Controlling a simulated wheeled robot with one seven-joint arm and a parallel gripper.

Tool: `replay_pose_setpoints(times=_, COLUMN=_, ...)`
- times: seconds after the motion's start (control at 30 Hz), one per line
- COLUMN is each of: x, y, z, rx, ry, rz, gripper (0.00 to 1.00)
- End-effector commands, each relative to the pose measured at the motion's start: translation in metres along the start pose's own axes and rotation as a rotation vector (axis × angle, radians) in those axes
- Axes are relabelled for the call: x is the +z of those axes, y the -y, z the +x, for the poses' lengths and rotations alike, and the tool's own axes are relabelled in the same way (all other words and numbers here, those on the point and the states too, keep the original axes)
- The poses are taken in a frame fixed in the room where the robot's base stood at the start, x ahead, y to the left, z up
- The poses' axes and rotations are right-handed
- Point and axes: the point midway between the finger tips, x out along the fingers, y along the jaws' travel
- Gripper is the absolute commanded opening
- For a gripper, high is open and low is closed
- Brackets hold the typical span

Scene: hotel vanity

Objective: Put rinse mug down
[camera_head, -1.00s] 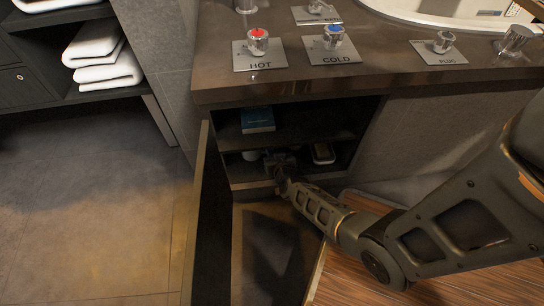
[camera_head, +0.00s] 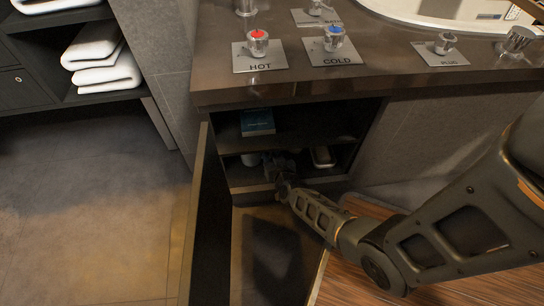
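A small whitish thing (camera_head: 249,159), which may be the rinse mug, shows on the lower shelf (camera_head: 240,178) of the open cabinet under the counter. It is just left of my gripper, dark and partly hidden. My gripper (camera_head: 274,160) reaches into the lower compartment from the front right. Its fingers are dark against the shadow, so I cannot tell whether they are open or shut, or whether they touch the whitish thing.
A pale oblong item (camera_head: 322,156) lies right of my gripper on the lower shelf. A teal box (camera_head: 257,122) sits on the upper shelf. The open cabinet door (camera_head: 208,225) stands to the left. The counter (camera_head: 225,88) overhangs the opening.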

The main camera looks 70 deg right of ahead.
Motion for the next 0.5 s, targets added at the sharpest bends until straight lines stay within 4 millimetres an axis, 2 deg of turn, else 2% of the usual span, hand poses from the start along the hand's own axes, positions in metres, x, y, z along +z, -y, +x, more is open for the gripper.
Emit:
replay_pose_setpoints(times=0.17, x=-0.004, y=0.000, z=-0.019, rx=0.000, ry=0.001, rz=-0.001, gripper=0.37)
replay_pose_setpoints(times=0.5, x=-0.004, y=-0.001, z=-0.088, rx=0.000, ry=0.003, rz=-0.001, gripper=0.37)
